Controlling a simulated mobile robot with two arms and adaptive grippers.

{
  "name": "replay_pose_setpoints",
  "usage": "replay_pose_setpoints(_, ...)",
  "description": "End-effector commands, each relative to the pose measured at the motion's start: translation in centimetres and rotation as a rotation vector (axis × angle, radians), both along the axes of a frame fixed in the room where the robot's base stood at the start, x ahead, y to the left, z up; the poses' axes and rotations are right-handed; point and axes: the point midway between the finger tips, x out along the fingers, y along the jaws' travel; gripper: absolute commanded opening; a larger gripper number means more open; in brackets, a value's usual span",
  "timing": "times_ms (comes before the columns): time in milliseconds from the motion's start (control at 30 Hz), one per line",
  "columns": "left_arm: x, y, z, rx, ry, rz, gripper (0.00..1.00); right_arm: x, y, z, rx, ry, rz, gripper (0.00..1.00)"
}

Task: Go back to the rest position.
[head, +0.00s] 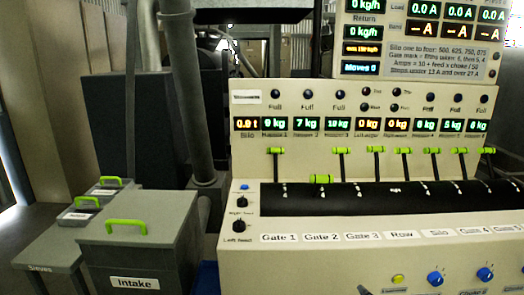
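Neither of my grippers shows clearly in the head view. Several green-handled levers stand behind the black strip (380,197). One lever handle (322,179) sits lower than the others.
A grey Intake box (140,245) with a green lid handle stands left of the console. Smaller grey boxes (95,200) and a Sieves stand (50,262) are beside it. A thick vertical pipe (190,90) rises behind. Lit displays (305,123) line the upright panel.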

Motion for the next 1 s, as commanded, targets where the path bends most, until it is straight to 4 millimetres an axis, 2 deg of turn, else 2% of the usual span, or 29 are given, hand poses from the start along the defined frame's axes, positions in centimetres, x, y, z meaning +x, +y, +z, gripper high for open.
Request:
replay_pose_setpoints(33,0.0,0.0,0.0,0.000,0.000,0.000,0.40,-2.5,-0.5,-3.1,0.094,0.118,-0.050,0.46)
replay_pose_setpoints(100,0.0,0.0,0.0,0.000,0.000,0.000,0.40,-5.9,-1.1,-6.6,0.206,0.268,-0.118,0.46)
replay_pose_setpoints(200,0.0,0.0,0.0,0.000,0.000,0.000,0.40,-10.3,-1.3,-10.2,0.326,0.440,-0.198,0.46)
replay_pose_setpoints(400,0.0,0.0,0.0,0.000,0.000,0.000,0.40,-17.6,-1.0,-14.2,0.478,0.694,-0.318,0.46)
replay_pose_setpoints(633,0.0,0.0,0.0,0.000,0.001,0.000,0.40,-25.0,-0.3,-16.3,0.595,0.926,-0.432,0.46)
replay_pose_setpoints(667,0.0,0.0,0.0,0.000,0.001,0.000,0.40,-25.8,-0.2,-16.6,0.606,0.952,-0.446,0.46)
replay_pose_setpoints(700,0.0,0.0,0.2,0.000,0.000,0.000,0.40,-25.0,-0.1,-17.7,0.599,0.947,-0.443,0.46)
replay_pose_setpoints(800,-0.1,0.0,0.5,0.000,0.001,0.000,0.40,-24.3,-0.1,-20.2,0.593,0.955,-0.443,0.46)
replay_pose_setpoints(1000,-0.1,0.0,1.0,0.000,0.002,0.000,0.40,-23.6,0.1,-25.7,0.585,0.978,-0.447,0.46)
